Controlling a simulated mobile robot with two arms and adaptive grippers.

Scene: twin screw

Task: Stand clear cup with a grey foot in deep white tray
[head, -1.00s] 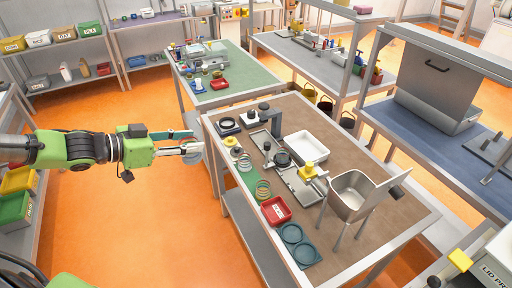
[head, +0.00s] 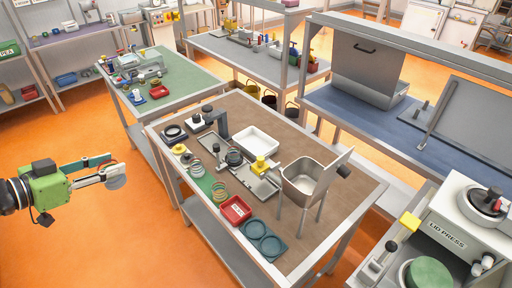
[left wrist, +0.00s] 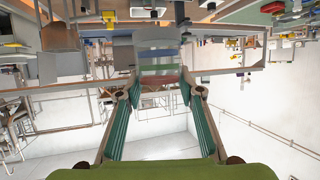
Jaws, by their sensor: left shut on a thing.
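My left gripper (head: 106,171) is shut on a small clear cup with a grey foot (head: 116,182). It holds the cup in the air over the orange floor, left of the brown-topped table. In the left wrist view the cup (left wrist: 158,52) is see-through and sits between the two fingertips (left wrist: 158,82). The deep white tray (head: 270,136) stands on the brown-topped table, right of and well apart from the gripper. The tray looks empty. My right gripper is in neither view.
Around the tray on the brown-topped table (head: 318,150) are a grey stand (head: 222,124), a yellow-topped fixture (head: 259,166), a metal bin (head: 301,180) and a red tray (head: 236,210). A green-topped table (head: 190,77) stands behind. A lid press (head: 450,235) is at the right.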

